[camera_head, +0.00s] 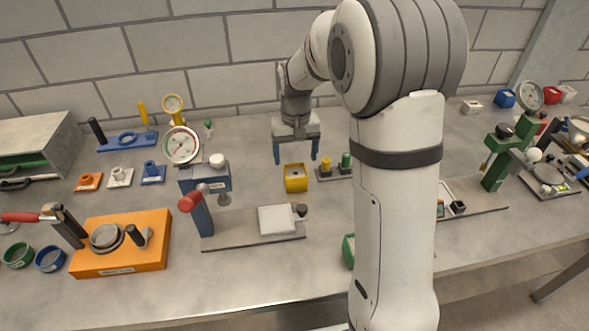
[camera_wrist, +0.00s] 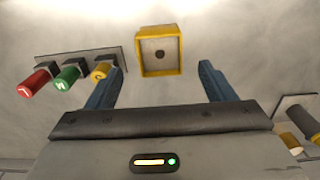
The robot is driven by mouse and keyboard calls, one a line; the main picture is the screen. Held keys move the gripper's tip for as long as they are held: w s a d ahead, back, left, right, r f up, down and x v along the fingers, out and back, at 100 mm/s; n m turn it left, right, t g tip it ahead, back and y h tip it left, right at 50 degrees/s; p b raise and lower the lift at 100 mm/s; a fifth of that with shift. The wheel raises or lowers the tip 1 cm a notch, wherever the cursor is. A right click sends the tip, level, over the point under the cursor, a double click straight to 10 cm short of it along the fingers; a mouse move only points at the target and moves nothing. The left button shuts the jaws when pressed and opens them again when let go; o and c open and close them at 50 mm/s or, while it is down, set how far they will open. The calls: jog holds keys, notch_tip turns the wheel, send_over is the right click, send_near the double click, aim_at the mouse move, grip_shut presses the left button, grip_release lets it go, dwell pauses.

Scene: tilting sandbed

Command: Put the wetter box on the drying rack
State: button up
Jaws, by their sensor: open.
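A yellow square box (camera_head: 295,178) sits on the grey table below my gripper (camera_head: 296,160). My gripper is open and empty, pointing down. In the wrist view the yellow box (camera_wrist: 160,51) has a pale inside with a dark round spot, and lies ahead of the gap between the blue fingers (camera_wrist: 160,70), not between them. A green box (camera_head: 348,250) is partly hidden behind my arm. A blue box (camera_head: 505,98) and a red box (camera_head: 551,95) stand at the far right. I cannot tell which box is wetter, nor pick out the drying rack for sure.
A small plate with yellow and green knobs (camera_head: 346,162) stands right beside the yellow box. A blue press-like stand (camera_head: 205,182) with a white plate (camera_head: 277,219) is in front. An orange block (camera_head: 122,243) and grey shelf unit (camera_head: 40,145) are at left. My arm hides the middle right.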

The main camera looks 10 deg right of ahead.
jog(key=s+d+r+t, duration=0.1)
jog(key=s+d+r, duration=0.1)
jog(key=s+r, duration=0.85)
jog(key=s+d+f+t, duration=0.1)
jog(key=s+f+t, duration=0.1)
jog(key=s, duration=1.1)
jog(key=shift+s+d+f, duration=0.15)
jog(key=shift+d+f, duration=0.05)
jog(key=shift+d, duration=0.1)
jog(key=shift+o, duration=0.4)
jog(key=shift+s+f, duration=0.1)
jog(key=shift+s, duration=0.15)
jog(key=g+p, duration=0.3)
jog(key=p, duration=0.1)
send_over(295, 172)
jog(key=s, duration=0.2)
notch_tip(295, 172, down, 8)
jog(key=f, duration=0.2)
jog(key=f+p, duration=0.1)
jog(key=f, duration=0.4)
jog(key=shift+s+a+p, duration=0.2)
jog(key=shift+s+p, duration=0.1)
jog(key=shift+p, duration=0.05)
jog(key=shift+c, duration=0.2)
